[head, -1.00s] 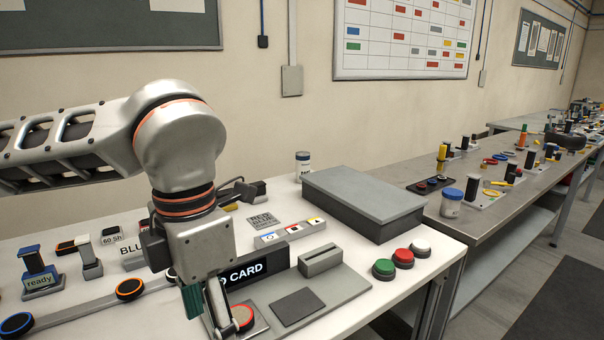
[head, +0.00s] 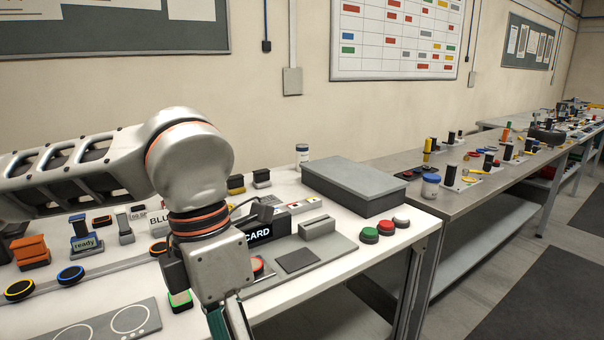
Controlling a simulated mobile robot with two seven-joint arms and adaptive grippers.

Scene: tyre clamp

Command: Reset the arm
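My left arm (head: 190,165) comes in from the left and bends down at its grey elbow-like joint. My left gripper (head: 229,323) hangs from it and points down at the bottom of the picture, over the front edge of the white bench (head: 140,283). A green finger part and a metal finger part show, but the tips are cut off by the frame. I cannot tell how far apart they are, and I see nothing held. The gripper and wrist partly hide a red button (head: 257,265) and the black "CARD" sign (head: 259,234). My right gripper is not in view.
A grey card-slot panel (head: 285,262) lies beside the wrist. A blue "ready" stamp (head: 85,238) and an orange block (head: 30,250) stand at left.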

